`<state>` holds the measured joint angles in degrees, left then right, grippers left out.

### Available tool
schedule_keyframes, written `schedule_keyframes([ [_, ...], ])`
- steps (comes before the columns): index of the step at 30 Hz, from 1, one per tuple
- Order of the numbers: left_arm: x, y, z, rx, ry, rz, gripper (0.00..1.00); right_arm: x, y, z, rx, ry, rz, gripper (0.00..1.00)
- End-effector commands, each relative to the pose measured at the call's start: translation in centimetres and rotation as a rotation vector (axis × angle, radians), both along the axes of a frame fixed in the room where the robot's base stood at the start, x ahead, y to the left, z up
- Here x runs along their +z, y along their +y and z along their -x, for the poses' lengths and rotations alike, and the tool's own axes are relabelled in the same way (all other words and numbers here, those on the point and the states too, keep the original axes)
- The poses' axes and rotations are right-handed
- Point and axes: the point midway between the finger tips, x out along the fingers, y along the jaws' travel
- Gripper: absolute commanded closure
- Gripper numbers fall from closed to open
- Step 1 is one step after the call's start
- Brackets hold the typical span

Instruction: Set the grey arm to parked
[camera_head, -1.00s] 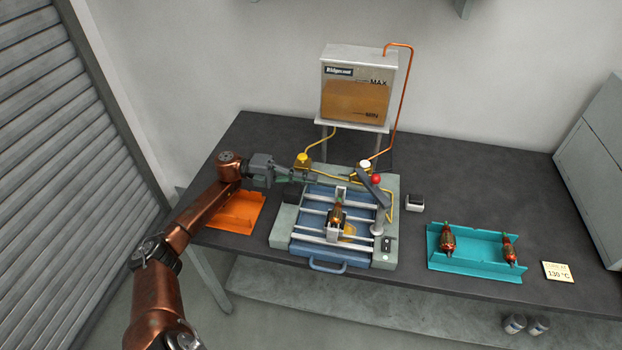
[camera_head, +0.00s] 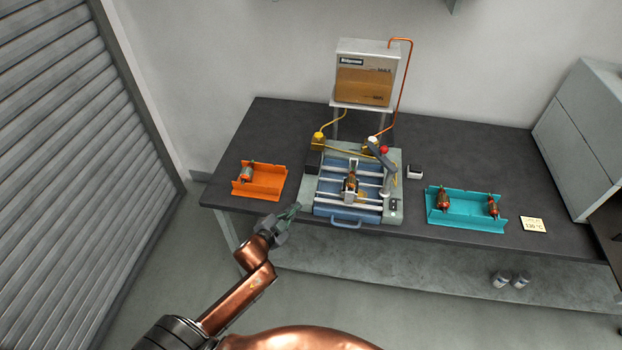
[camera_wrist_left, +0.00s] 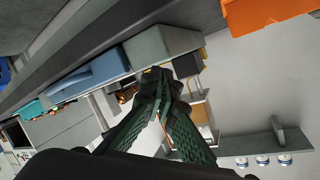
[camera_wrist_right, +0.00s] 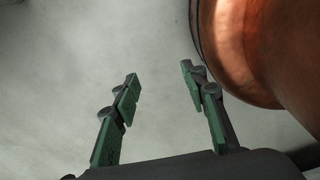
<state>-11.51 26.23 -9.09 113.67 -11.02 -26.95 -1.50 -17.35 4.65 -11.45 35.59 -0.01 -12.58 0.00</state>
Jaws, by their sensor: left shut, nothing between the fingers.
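The grey arm (camera_head: 383,158) is on the right side of the winding machine (camera_head: 311,190). My left gripper (camera_head: 296,210) is shut and empty, in front of the table's front edge, left of the machine and apart from the grey arm. Its closed green fingers show in the left wrist view (camera_wrist_left: 160,90). My right gripper (camera_wrist_right: 160,85) is open and empty over bare floor; it is outside the head view.
An orange tray (camera_head: 268,190) with one armature (camera_head: 247,173) is left of the machine. Another armature (camera_head: 351,182) sits in the machine. A teal tray (camera_head: 466,214) with two armatures is at the right. Floor before the table is clear.

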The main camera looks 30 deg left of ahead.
Motion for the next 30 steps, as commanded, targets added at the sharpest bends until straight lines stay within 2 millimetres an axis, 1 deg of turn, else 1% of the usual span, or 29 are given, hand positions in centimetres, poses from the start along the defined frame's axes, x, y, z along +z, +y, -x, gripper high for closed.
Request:
schedule_keyframes([
  [1, -1.3, 0.1, 1.3, 0.033, 0.045, 0.027, 1.0, 0.0, 0.1, -1.4, 0.004, -0.018, -0.002, 0.6],
  [3, -3.0, 0.2, 2.9, 0.077, 0.108, 0.06, 1.0, 0.0, 0.2, -2.4, 0.006, -0.031, -0.003, 0.6],
  [5, -4.5, 0.4, 4.5, 0.113, 0.165, 0.085, 1.0, -0.1, 0.3, -2.9, 0.007, -0.035, -0.004, 0.6],
  [6, -5.6, 0.5, 5.5, 0.137, 0.202, 0.103, 1.0, -0.1, 0.4, -2.9, 0.007, -0.035, -0.004, 0.6],
  [8, -7.8, 0.6, 7.3, 0.174, 0.266, 0.131, 1.0, -0.3, 0.4, -2.5, 0.006, -0.03, -0.004, 0.6],
  [9, -9.3, 0.6, 8.5, 0.198, 0.309, 0.148, 1.0, -0.5, 0.4, -2.1, 0.005, -0.023, -0.005, 0.6],
  [11, -11.7, 0.7, 10.1, 0.228, 0.369, 0.171, 1.0, -0.8, 0.4, -1.1, 0.003, -0.012, -0.004, 0.6],
  [12, -13.4, 0.7, 11.0, 0.245, 0.405, 0.183, 1.0, -1.0, 0.4, -0.4, 0.0, -0.004, -0.003, 0.6],
  [14, -16.0, 0.7, 12.2, 0.265, 0.455, 0.199, 1.0, -1.3, 0.3, 0.6, -0.002, 0.009, -0.003, 0.6],
  [15, -17.9, 0.7, 13.0, 0.277, 0.484, 0.207, 1.0, -1.5, 0.3, 1.1, -0.003, 0.017, -0.003, 0.6],
  [17, -20.7, 0.8, 14.0, 0.291, 0.524, 0.218, 1.0, -1.9, 0.3, 1.7, -0.004, 0.024, -0.002, 0.6],
  [18, -22.7, 0.9, 14.7, 0.299, 0.549, 0.223, 1.0, -2.1, 0.3, 1.9, -0.004, 0.026, -0.002, 0.6],
  [20, -25.5, 0.9, 15.6, 0.307, 0.581, 0.231, 1.0, -2.5, 0.3, 1.9, -0.004, 0.027, -0.002, 0.6],
  [21, -27.5, 0.9, 16.2, 0.312, 0.603, 0.235, 1.0, -2.7, 0.3, 1.8, -0.003, 0.026, -0.002, 0.6],
  [23, -30.5, 0.8, 17.3, 0.319, 0.636, 0.242, 1.0, -3.1, 0.3, 1.5, -0.003, 0.023, -0.002, 0.6],
  [24, -32.7, 0.8, 18.1, 0.323, 0.657, 0.246, 1.0, -3.4, 0.3, 1.3, -0.002, 0.02, -0.003, 0.6],
  [26, -36.4, 0.7, 19.8, 0.331, 0.698, 0.252, 1.0, -4.0, 0.3, 0.8, 0.0, 0.015, -0.002, 0.6],
  [27, -39.1, 0.6, 21.1, 0.337, 0.728, 0.258, 1.0, -4.4, 0.2, 0.6, 0.001, 0.012, -0.002, 0.6],
  [29, -43.7, 0.2, 23.7, 0.348, 0.78, 0.268, 1.0, -5.1, 0.2, 0.3, 0.002, 0.009, -0.003, 0.6],
  [30, -46.9, -0.1, 25.9, 0.355, 0.817, 0.276, 1.0, -5.6, 0.2, 0.3, 0.002, 0.01, -0.003, 0.6],
])
